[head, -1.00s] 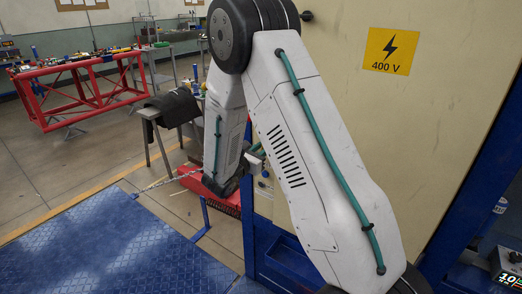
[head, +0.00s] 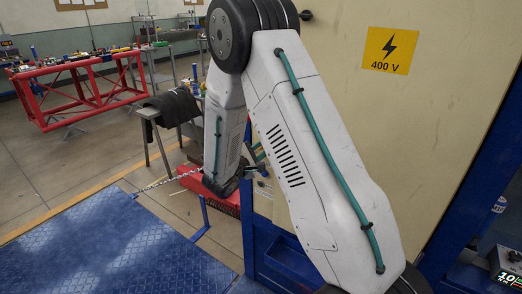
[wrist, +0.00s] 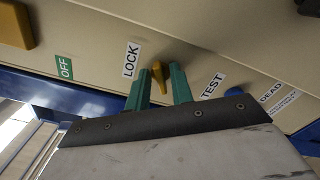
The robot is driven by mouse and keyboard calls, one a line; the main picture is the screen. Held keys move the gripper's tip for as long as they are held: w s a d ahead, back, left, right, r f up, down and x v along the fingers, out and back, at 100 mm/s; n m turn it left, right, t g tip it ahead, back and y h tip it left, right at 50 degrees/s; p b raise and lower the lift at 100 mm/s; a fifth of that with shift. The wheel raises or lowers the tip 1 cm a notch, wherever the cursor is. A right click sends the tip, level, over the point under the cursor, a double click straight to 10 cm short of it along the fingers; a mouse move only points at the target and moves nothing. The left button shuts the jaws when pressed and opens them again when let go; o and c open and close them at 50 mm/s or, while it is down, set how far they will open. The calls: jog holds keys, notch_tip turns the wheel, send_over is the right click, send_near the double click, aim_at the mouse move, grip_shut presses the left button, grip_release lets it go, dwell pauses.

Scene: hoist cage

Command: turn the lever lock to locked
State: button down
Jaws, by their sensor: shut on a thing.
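The lever lock (wrist: 157,72) is a small yellow lever on the beige cabinet face, in the middle of the wrist view. A LOCK label (wrist: 131,59) is just left of it and a TEST label (wrist: 212,86) is to its right. My gripper (wrist: 161,77) has green fingers on either side of the lever and is shut on it. In the head view my arm hides the lever, and little of my gripper shows beside the cabinet edge.
A green OFF label (wrist: 65,67) and part of a larger yellow part (wrist: 14,26) are at left in the wrist view. A blue button (wrist: 234,92) is right of TEST. The cabinet (head: 340,70) has a 400 V sign (head: 388,50). Blue floor plate (head: 120,250) lies clear at left.

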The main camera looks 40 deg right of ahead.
jog(key=m, duration=0.6)
jog(key=shift+f, duration=0.15)
jog(key=shift+m, duration=0.3)
jog(key=c, duration=1.5)
grip_release()
jog(key=shift+c, duration=0.2)
jog(key=v, duration=0.8)
